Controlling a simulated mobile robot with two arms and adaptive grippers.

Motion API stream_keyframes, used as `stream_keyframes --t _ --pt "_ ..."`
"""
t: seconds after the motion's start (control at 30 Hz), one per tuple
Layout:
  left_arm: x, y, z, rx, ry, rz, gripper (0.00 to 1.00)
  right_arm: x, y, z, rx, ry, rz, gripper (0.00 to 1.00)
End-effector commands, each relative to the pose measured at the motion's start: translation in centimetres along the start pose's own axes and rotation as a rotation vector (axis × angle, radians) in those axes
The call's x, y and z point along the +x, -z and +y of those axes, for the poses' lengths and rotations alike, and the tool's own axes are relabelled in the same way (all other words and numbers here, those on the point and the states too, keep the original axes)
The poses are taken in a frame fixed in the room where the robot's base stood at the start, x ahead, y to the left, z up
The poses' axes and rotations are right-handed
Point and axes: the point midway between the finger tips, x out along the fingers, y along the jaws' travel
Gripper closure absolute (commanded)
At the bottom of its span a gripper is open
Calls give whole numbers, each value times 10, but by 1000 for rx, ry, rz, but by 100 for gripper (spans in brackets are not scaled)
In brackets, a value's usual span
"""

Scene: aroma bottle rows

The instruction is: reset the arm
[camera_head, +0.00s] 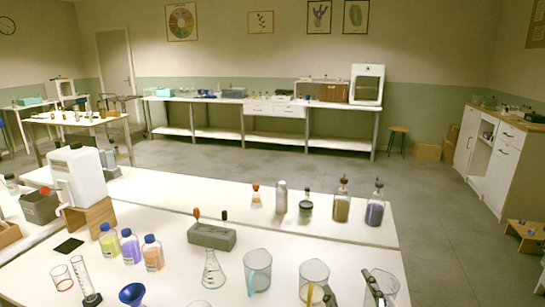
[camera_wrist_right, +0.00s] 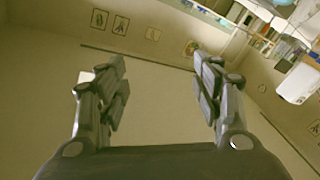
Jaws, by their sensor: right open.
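My left gripper is not in view.
Along the table's (camera_head: 165,190) near side stand beakers (camera_head: 258,272), a flask (camera_head: 213,272) and a grey block (camera_head: 212,236). Colored bottles (camera_head: 131,246) stand left; a row including a purple bottle (camera_head: 375,207) stands behind.

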Motion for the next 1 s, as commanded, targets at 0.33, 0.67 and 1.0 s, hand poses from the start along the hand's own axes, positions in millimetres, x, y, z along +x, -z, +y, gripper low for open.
stream_keyframes --t 0.33,0.67,1.0 --pt "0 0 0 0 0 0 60 -145 -179 -37 227 161 -829 40" --pt "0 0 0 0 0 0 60 -279 -215 -75 306 389 -1268 40" --pt "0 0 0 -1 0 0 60 -263 -306 -123 296 400 -1298 40"
